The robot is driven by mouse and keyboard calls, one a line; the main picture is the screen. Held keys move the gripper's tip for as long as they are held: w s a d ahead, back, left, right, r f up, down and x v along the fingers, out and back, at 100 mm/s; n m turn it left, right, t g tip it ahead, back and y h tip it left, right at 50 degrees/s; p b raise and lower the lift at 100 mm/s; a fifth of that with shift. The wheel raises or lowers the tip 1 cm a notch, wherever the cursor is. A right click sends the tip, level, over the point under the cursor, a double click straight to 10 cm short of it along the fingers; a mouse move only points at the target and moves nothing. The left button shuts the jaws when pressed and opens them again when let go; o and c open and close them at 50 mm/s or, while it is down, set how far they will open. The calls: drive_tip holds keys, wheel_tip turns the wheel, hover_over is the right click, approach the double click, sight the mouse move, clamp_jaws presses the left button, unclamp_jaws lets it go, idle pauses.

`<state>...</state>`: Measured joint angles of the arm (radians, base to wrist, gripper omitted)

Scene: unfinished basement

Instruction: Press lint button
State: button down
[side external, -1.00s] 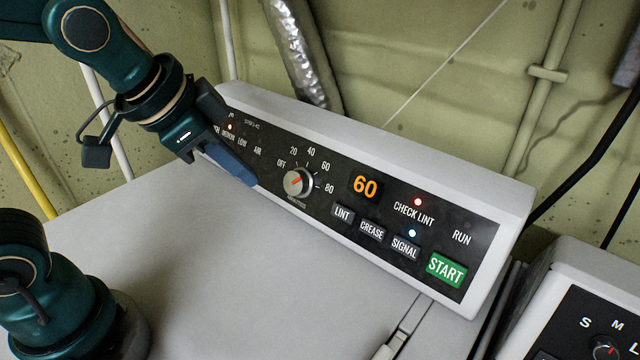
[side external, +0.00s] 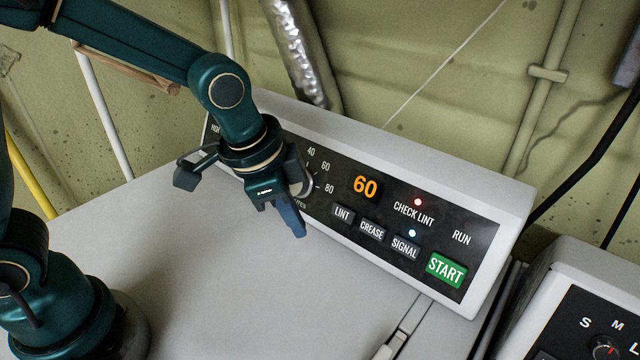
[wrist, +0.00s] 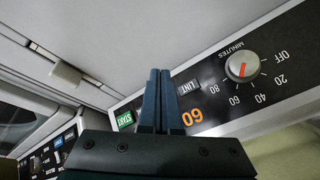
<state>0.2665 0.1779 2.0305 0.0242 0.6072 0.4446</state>
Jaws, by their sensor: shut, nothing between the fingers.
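The LINT button (side external: 343,213) is a dark rectangular key with white letters on the black control panel, left of the CREASE button (side external: 372,230). In the wrist view the LINT button (wrist: 188,86) shows upside down, just right of my fingers. My gripper (side external: 301,234) is shut and empty. Its blue fingertips point down and to the right, a little left of the LINT button and apart from it in the side view. In the wrist view my gripper (wrist: 159,72) hides the CREASE and SIGNAL buttons. The CHECK LINT light (side external: 418,202) glows red.
The timer dial (side external: 305,183) is partly behind my gripper; the wrist view shows the dial (wrist: 241,67) clearly. The orange display (side external: 365,186) reads 60. SIGNAL (side external: 404,248) and green START (side external: 446,270) buttons sit to the right. The white machine top (side external: 230,290) is clear.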

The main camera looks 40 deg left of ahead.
drive_tip(key=shift+w+f, duration=0.65)
drive_tip(key=shift+w, duration=0.65)
drive_tip(key=shift+w+f, duration=0.6)
drive_tip(key=shift+w, duration=0.75)
drive_tip(key=shift+w+f, duration=0.65)
drive_tip(key=shift+w, duration=0.65)
drive_tip(key=shift+w, duration=0.1)
drive_tip(key=shift+w+f, duration=0.2)
drive_tip(key=shift+w, duration=0.1)
drive_tip(key=shift+w+f, duration=0.2)
drive_tip(key=shift+w, duration=0.2)
drive_tip(key=shift+s+r, duration=0.4)
drive_tip(key=shift+s, duration=0.4)
drive_tip(key=shift+s+r, duration=0.35)
drive_tip(key=shift+s, duration=0.4)
drive_tip(key=shift+s+r, duration=0.4)
drive_tip(key=shift+s, duration=0.35)
drive_tip(key=shift+s+r, duration=0.35)
drive_tip(key=shift+s, duration=0.4)
